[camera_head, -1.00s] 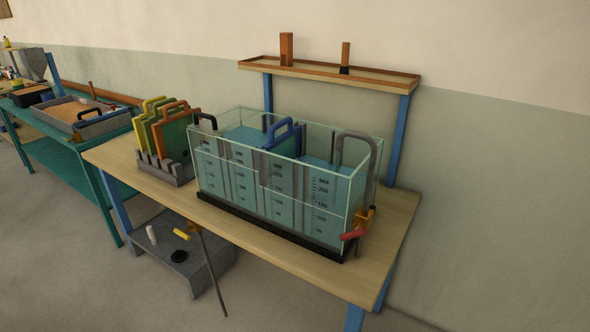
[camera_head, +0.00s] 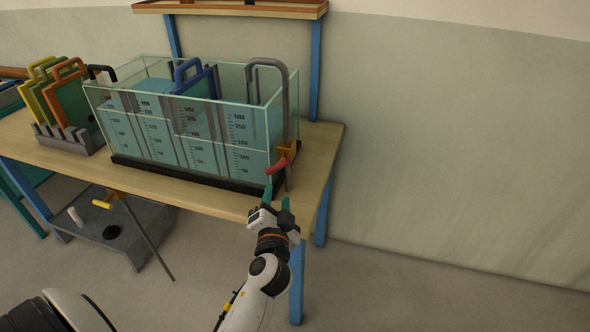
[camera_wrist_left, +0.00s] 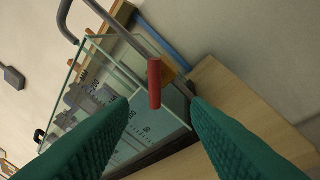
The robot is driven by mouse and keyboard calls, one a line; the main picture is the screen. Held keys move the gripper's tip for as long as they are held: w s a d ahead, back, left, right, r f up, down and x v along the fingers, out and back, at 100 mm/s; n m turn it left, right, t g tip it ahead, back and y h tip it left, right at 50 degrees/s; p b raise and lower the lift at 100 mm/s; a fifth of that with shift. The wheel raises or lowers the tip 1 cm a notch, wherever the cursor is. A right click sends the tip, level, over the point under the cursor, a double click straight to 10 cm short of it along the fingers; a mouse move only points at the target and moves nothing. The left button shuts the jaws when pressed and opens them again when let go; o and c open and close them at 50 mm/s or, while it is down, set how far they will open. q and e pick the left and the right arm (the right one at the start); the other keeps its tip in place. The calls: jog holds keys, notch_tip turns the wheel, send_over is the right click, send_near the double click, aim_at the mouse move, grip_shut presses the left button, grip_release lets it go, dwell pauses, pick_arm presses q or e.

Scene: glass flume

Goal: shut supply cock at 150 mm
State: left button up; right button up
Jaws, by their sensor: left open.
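The supply cock has a red handle (camera_head: 277,166) on an orange body (camera_head: 287,150), low on the grey bent pipe (camera_head: 284,85) at the right end of the glass tank (camera_head: 105,128). The tank holds blue water behind printed mm scales; the level in the right-hand compartment cannot be read surely against its scale (camera_head: 237,143). My left gripper (camera_head: 277,198) is open and empty, just below and in front of the handle. In the left wrist view the red handle (camera_wrist_left: 154,84) shows between and beyond the green fingers (camera_wrist_left: 160,112), apart from both. My right gripper is out of view.
A blue-handled gate (camera_head: 187,72) stands in the tank. Coloured gates sit in a grey rack (camera_head: 72,142) at the left. The table's right end (camera_head: 322,150) is clear.

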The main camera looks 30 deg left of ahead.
aim_at(279, 169)
pick_arm(q)
jog(key=x, duration=0.4)
jog(key=p+x, duration=0.1)
jog(key=x, duration=0.7)
jog(key=shift+a+r+p, duration=0.1)
jog(key=shift+r+p, duration=0.25)
jog(key=shift+p, duration=0.05)
jog(key=shift+c, duration=0.4)
grip_shut()
